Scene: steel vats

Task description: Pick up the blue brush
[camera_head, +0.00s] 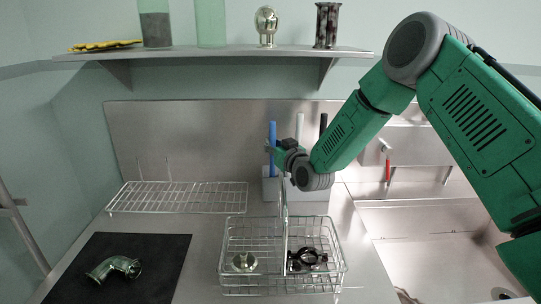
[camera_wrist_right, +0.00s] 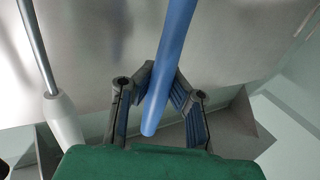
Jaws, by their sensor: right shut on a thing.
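The blue brush (camera_head: 272,133) stands upright in a pale holder (camera_head: 312,194) against the steel back wall; its lower end is hidden. My right gripper (camera_head: 272,148) comes in from the right and is shut around the blue handle. In the right wrist view the blue handle (camera_wrist_right: 172,60) passes between the two fingers of the right gripper (camera_wrist_right: 161,82). My left gripper is not in view.
A white handle (camera_head: 300,125) and a black handle (camera_head: 323,123) stand beside the blue one. A wire basket (camera_head: 283,288) with metal parts stands in front. A wire rack (camera_head: 180,197) and a black mat (camera_head: 165,250) lie left. A shelf (camera_head: 215,52) runs above; a sink (camera_head: 440,265) is right.

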